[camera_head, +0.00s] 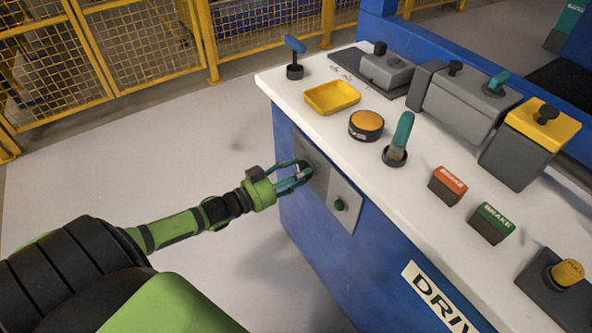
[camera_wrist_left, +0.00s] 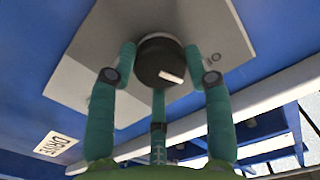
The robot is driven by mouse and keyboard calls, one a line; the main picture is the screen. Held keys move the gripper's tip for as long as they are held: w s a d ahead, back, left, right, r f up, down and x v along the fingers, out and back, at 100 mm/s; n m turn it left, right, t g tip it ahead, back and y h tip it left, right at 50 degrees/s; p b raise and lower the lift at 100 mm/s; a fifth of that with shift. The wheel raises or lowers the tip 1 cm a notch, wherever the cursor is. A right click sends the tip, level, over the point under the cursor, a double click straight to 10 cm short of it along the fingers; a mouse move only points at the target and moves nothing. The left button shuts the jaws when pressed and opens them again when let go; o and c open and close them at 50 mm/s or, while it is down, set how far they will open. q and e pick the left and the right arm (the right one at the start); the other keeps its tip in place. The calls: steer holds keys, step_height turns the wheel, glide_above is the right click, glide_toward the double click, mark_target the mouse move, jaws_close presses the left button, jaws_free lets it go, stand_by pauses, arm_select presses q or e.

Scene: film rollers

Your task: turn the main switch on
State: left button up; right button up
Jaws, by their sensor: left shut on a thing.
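The main switch is a round black knob (camera_wrist_left: 158,55) with a white pointer mark, on a grey plate (camera_wrist_left: 100,50) in the left wrist view. The pointer is toward the lower right of that picture. Small marks show on the plate right of the knob. My left gripper (camera_head: 303,173) reaches the plate (camera_head: 347,191) on the blue front of the console in the head view. Its teal fingers, also in the left wrist view (camera_wrist_left: 161,62), are closed on the knob from both sides. In the head view the fingers largely hide the knob. My right gripper is not in view.
A green button (camera_head: 340,204) sits on the same plate. The white console top (camera_head: 330,122) carries a teal lever (camera_head: 401,132), an orange round button (camera_head: 366,124), a yellow tray (camera_head: 332,97) and several other controls. A yellow mesh fence (camera_head: 140,50) stands behind; the floor (camera_head: 190,130) at left is clear.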

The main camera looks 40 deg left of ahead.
arm_select(q)
steer(key=m, duration=0.1)
steer(key=r+m+p, duration=0.1)
steer(key=shift+w+r+m, duration=0.1)
steer(key=shift+w+m, duration=0.05)
steer(key=shift+m, duration=0.25)
steer(key=m+p, duration=0.1)
steer(key=m, duration=0.1)
steer(key=shift+m, duration=0.4)
steer(key=shift+d+f+m+p, duration=0.15)
steer(key=shift+f+m+p, duration=0.05)
steer(key=shift+m, duration=1.25)
steer(key=shift+d+f+m+p, duration=0.1)
steer(key=shift+f+m+p, duration=0.05)
steer(key=shift+m, duration=1.3)
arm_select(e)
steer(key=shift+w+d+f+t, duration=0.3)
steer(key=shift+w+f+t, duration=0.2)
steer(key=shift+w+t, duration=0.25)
arm_select(q)
steer(key=shift+d+f+m, duration=0.1)
steer(key=shift+f+m, duration=0.05)
steer(key=shift+m, duration=0.15)
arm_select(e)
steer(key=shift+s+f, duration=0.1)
